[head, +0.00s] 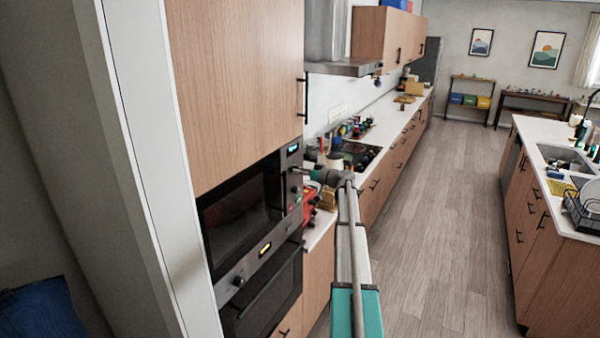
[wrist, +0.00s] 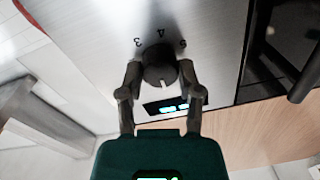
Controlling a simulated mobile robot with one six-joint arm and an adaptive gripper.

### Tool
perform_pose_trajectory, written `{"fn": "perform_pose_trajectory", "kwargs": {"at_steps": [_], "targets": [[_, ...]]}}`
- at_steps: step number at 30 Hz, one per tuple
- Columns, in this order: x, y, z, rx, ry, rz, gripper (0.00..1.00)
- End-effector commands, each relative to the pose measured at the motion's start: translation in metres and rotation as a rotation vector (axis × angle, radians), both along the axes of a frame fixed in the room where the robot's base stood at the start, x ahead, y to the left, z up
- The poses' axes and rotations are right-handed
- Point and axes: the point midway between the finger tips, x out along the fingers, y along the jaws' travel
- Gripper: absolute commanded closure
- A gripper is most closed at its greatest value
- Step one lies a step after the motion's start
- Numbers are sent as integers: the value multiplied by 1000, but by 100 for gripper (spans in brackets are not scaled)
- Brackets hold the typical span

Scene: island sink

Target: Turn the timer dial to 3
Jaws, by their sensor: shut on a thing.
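The timer dial (wrist: 160,62) is a round dark knob on a brushed-metal panel in the wrist view. Its light pointer mark points toward the bottom of the picture, at the lit display (wrist: 174,107). The printed numbers 3, 4 and 5 stand upside down along the dial's top side, with 3 at the upper left. My gripper (wrist: 160,72) is shut on the dial, one finger on each side. In the head view my gripper (head: 301,172) is at the built-in microwave's control panel, and the dial is mostly hidden there.
The microwave (head: 243,210) is set in a tall wooden cabinet (head: 235,75), above an oven (head: 262,300). A red object (head: 309,203) stands on the counter right beside the arm. The floor (head: 440,230) between counter and island (head: 540,245) is clear.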

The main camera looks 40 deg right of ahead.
Motion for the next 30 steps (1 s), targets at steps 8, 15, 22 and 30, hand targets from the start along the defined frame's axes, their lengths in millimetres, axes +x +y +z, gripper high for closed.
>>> {"fn": "perform_pose_trajectory", "kwargs": {"at_steps": [8, 15, 22, 30], "targets": [[0, 0, 0, 91, 37, 0, 100], [0, 0, -1, 250, 103, 0, 100], [0, -1, -1, 447, 186, 0, 100], [0, -1, -1, 684, 283, -2, 100]]}}
